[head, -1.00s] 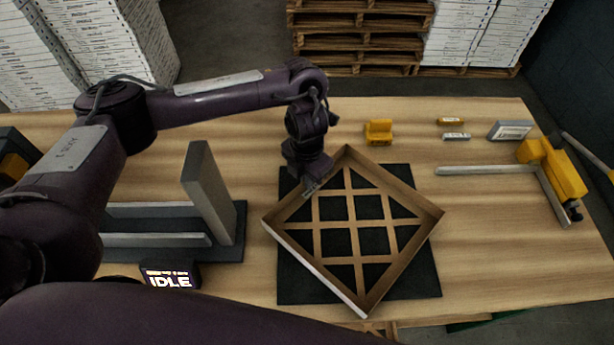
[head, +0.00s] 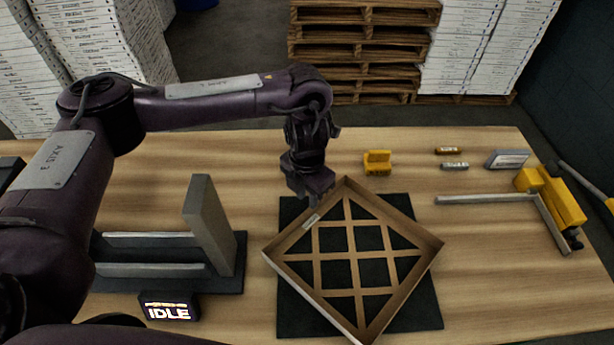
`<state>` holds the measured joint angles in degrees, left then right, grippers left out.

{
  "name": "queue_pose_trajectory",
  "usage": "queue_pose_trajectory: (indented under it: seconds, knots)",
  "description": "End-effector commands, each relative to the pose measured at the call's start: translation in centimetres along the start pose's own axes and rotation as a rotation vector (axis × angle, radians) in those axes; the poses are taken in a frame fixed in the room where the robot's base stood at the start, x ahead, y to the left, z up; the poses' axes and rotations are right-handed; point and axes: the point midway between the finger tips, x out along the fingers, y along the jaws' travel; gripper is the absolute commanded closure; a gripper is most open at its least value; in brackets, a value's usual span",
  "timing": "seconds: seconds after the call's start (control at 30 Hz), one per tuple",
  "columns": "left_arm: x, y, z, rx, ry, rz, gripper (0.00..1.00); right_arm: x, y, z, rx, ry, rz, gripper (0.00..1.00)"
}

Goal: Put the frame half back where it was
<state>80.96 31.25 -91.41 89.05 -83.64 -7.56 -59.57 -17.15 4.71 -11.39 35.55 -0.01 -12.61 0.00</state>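The frame half (head: 357,258) is a brown cardboard square tray with a lattice of crossing strips. It lies turned like a diamond on the black mat (head: 425,303), its corners reaching past the mat's edges. My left gripper (head: 313,199) is at the frame's upper left wall, pointing down. Its fingertips are small and partly hidden, so I cannot tell whether they are open or shut on the wall. A small pale label (head: 311,221) shows on the inner side of that wall. My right gripper is not in view.
A dark fixture (head: 230,271) with an upright grey plate (head: 209,226) stands left of the mat, by an IDLE display (head: 169,309). A yellow block (head: 377,161), small boxes and a yellow-handled clamp (head: 552,200) lie behind and right. Bare table lies right of the mat.

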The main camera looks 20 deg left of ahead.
Motion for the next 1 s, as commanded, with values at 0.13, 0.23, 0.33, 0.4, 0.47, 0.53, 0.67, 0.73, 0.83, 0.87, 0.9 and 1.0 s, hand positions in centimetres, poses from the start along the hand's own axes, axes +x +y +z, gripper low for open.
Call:
queue_pose_trajectory:
  seconds: [0.13, 0.23, 0.33, 0.4, 0.47, 0.53, 0.67, 0.73, 0.83, 0.87, 0.9, 1.0]
  knots:
    - [-3.1, 0.1, 0.1, 0.002, -0.003, 0.004, 0.76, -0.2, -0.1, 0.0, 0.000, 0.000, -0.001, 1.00]
    - [-4.5, 0.1, 0.1, 0.001, -0.002, 0.003, 0.76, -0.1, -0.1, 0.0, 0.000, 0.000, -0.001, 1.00]
    - [-5.5, 0.0, 0.0, 0.000, -0.001, 0.002, 0.76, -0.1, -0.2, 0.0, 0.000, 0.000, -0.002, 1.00]
    - [-5.9, 0.0, 0.0, -0.001, 0.001, 0.001, 0.76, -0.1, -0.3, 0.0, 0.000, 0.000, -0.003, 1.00]
    - [-6.1, 0.0, -0.1, -0.001, 0.002, 0.001, 0.76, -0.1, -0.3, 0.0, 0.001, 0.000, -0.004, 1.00]
    - [-6.2, 0.0, -0.1, -0.001, 0.002, 0.001, 0.76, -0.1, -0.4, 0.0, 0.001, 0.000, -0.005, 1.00]
    - [-6.2, 0.0, -0.1, -0.001, 0.002, 0.000, 0.76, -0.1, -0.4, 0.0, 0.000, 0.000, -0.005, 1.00]
    - [-6.2, 0.0, -0.1, -0.001, 0.002, 0.000, 0.76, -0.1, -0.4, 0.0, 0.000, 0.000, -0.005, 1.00]
    - [-6.2, 0.0, -0.1, -0.001, 0.002, 0.000, 0.76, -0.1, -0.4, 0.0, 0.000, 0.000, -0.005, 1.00]
    - [-6.2, 0.0, -0.1, -0.001, 0.002, 0.000, 0.76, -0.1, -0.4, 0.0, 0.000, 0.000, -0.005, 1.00]
    - [-6.2, 0.0, -0.1, -0.001, 0.002, 0.000, 0.76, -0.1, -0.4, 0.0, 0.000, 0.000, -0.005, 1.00]
    - [-6.2, 0.0, 0.0, -0.001, 0.002, 0.000, 0.76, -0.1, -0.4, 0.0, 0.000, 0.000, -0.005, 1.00]
